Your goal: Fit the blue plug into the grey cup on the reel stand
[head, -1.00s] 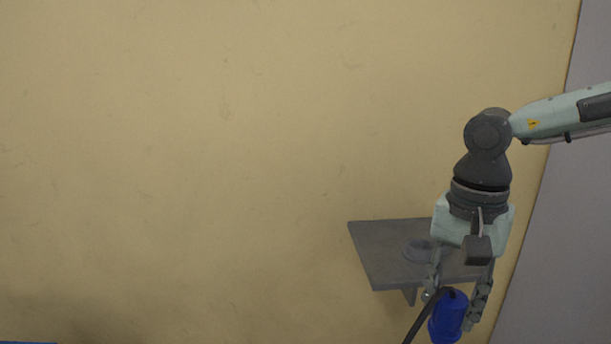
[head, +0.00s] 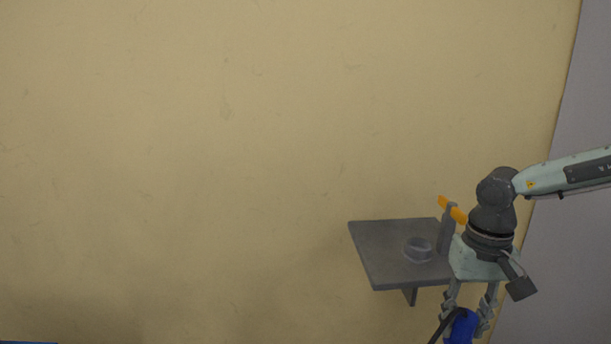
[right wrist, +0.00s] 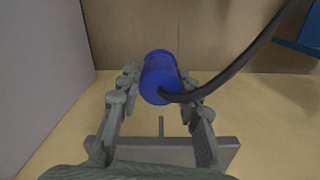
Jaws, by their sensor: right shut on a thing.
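The blue plug (head: 462,326) is at the bottom right of the head view, with a dark cable coming off it. My right gripper (head: 467,314) is shut on it; the right wrist view shows the plug (right wrist: 160,76) between the two fingers (right wrist: 157,82). The grey cup (head: 418,249) stands on the grey shelf-like stand (head: 385,255). The gripper and plug are below and to the right of the cup in the head view, apart from it. The plug's lower end is cut off by the frame edge. My left gripper is not in view.
A grey upright post (head: 447,230) with an orange bar (head: 452,210) rises at the stand's right side, close to my right wrist. A plain tan surface (head: 200,150) fills most of the head view. A blue object (right wrist: 298,38) shows at the right wrist view's upper right.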

